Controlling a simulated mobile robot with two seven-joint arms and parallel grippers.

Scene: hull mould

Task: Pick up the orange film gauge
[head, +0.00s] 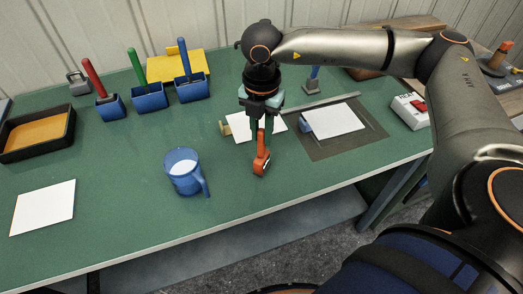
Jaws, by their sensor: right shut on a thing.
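The orange film gauge (261,160) is in the head view, near the middle of the green table's front part. It hangs upright below my right gripper (261,133), which points down with its fingers shut on the gauge's upper part. The gauge's lower end is at or just above the table top; I cannot tell whether it touches. The fingers hide part of the gauge. My left gripper is not in view.
A blue mug (186,172) with white contents stands left of the gauge. White sheets lie at left (43,207) and right (331,120). Blue holders with coloured handles (148,97) and a black tray (37,133) stand behind. Bare green table lies between mug and left sheet.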

